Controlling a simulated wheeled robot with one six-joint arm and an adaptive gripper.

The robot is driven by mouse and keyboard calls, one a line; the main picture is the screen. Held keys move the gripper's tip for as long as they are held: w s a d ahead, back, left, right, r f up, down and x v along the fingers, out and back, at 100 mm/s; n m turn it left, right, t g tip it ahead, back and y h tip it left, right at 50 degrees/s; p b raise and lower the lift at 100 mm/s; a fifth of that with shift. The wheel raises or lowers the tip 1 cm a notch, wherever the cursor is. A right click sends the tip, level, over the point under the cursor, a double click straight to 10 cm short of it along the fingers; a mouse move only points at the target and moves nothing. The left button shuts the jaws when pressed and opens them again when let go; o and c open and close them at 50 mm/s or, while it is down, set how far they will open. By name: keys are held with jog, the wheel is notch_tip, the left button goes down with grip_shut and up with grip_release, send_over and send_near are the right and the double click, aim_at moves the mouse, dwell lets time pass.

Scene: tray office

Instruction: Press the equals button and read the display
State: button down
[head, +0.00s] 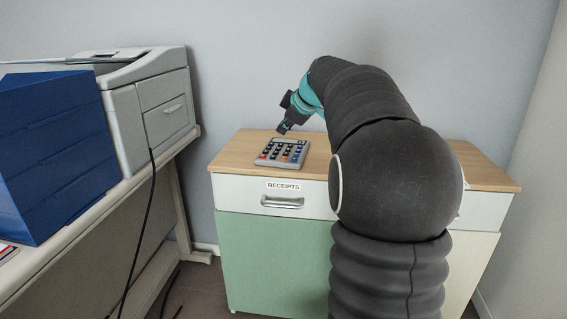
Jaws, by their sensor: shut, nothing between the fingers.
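A grey calculator (282,152) with dark, red and blue keys lies on the wooden top of a cabinet. Its display is at the far edge, partly behind my gripper, and too small to read. I cannot make out which key is the equals button. My gripper (284,130) is shut and empty, pointing down over the far part of the calculator. I cannot tell whether its tips touch the calculator.
The cabinet (232,166) has a drawer labelled RECEIPTS (283,187) with a metal handle. My arm covers the cabinet's right part. At left, a desk (150,180) bears a printer (150,100) and a blue drawer unit (55,150). Black cables hang from the desk.

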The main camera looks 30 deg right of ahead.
jog(key=b, duration=0.2)
send_over(284, 158)
notch_tip(284, 158, down, 4)
jog(key=shift+s+f, duration=0.1)
jog(key=shift+s, duration=0.05)
jog(key=shift+f+b, duration=0.75)
jog(key=shift+b, duration=0.2)
jog(key=shift+f, duration=0.1)
dwell(0.3)
jog(key=shift+f+b, duration=0.3)
jog(key=shift+b, duration=0.25)
jog(key=shift+f+b, duration=0.4)
jog(key=shift+b, duration=0.05)
dwell(0.6)
jog(key=shift+r, duration=0.1)
jog(key=shift+r+p, duration=0.45)
jog(key=shift+r, duration=0.3)
jog(key=shift+r, duration=0.1)
